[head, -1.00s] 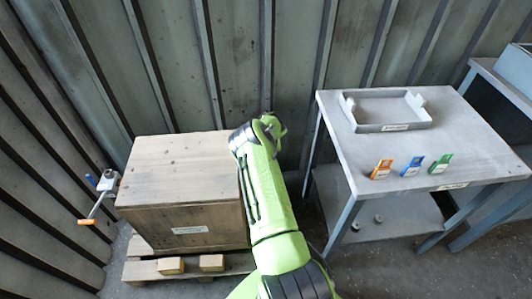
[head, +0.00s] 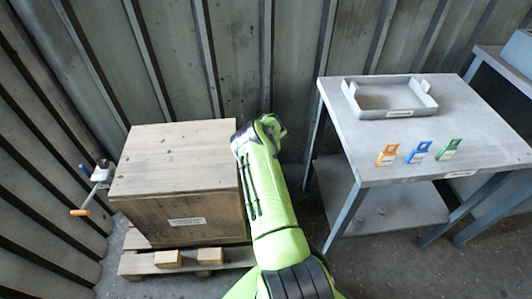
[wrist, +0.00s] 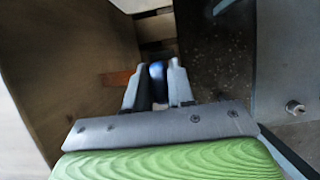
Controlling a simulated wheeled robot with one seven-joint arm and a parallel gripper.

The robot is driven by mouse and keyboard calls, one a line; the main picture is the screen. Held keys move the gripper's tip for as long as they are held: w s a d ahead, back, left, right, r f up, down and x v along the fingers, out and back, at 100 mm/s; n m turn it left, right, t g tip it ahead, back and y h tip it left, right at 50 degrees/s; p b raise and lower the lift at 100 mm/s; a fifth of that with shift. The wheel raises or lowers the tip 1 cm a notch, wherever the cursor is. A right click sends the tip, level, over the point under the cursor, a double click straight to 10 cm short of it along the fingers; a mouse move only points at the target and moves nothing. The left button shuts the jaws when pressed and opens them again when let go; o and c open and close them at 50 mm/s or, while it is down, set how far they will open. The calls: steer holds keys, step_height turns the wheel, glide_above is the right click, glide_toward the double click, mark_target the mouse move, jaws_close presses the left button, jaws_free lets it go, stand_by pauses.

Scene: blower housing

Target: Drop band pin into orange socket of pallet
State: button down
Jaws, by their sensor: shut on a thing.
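My gripper (wrist: 157,73) is shut on a dark blue, rounded thing (wrist: 157,70), seen between its two fingertips in the wrist view. I take it for the band pin; its lower part is hidden by the jaws and no band can be made out. In the head view the end of my arm is beside the right edge of a wooden crate, and the jaws and held thing cannot be made out. I cannot pick out a pallet with an orange socket. An orange tag (head: 387,155) stands on the grey table (head: 440,120).
A blue tag (head: 419,151) and a green tag (head: 449,149) stand beside the orange one. A grey tray (head: 395,113) lies behind them. The wooden crate (head: 175,155) sits on wooden slats at left, with an orange-handled crank (head: 90,190) beside it. Floor is clear between crate and table.

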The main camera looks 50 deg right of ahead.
steer(key=shift+f, duration=0.4)
steer(key=shift+f, duration=0.1)
stand_by(0.4)
steer(key=c, duration=0.9)
jaws_free()
steer(key=p+v, duration=0.5)
steer(key=v, duration=1.1)
steer(key=shift+w, duration=0.1)
